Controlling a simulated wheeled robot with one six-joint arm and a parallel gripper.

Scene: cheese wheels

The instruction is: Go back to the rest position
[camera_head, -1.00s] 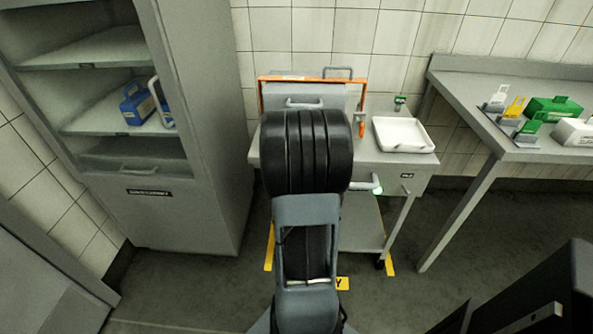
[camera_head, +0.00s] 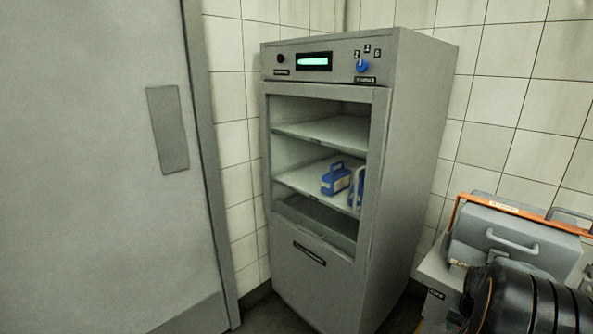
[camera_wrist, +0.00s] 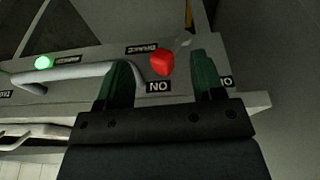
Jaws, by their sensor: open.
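My gripper (camera_wrist: 160,88) shows in the wrist view with its two green-padded fingers spread apart and nothing between them. Beyond the fingers is the front panel of the grey cart (camera_wrist: 90,62), with a red knob (camera_wrist: 162,62), a green lit button (camera_wrist: 43,62) and a metal handle bar (camera_wrist: 75,76). The panel appears tilted in this view. The gripper is apart from the knob as far as I can tell. In the head view only part of my black arm shows at the bottom right; the gripper is not visible there.
A tall grey cabinet (camera_head: 424,150) with a lit display stands mid-view; blue handled blocks (camera_head: 336,180) sit on its shelf. A grey door (camera_head: 110,210) is at left. The cart's grey case with an orange rim (camera_head: 505,243) is at lower right, close to my arm.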

